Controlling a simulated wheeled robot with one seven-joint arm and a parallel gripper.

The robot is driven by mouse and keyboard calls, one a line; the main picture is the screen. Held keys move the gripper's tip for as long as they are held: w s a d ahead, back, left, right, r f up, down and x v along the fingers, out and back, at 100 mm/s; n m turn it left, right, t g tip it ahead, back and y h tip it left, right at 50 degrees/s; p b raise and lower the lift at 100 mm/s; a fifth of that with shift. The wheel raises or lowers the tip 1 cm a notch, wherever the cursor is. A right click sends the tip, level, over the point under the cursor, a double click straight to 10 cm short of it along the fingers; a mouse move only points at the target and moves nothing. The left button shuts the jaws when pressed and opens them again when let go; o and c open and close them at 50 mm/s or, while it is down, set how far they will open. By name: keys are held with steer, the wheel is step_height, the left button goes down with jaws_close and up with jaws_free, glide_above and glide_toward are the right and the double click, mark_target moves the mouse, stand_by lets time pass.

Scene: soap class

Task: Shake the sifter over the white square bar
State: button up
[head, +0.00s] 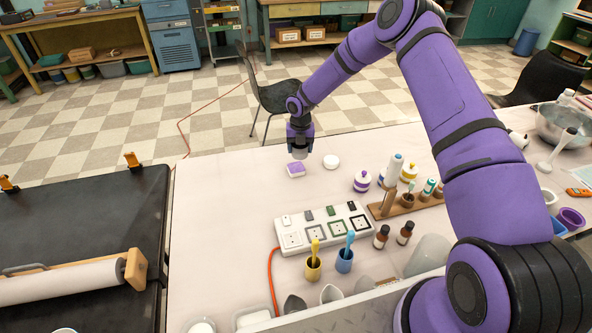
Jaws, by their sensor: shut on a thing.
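My gripper (300,146) hangs at the far side of the table, pointing down, shut on a small grey thing that I take for the sifter (299,154). Its details are too small to make out. Just below is the white square bar (296,174), with white sides and a purple top face. The sifter is above the bar's far edge; I cannot tell how large the gap is. A white round piece (331,161) lies to the right of the bar.
The table (225,225) is clear to the left.

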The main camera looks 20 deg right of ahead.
steer(key=shift+r, duration=1.85)
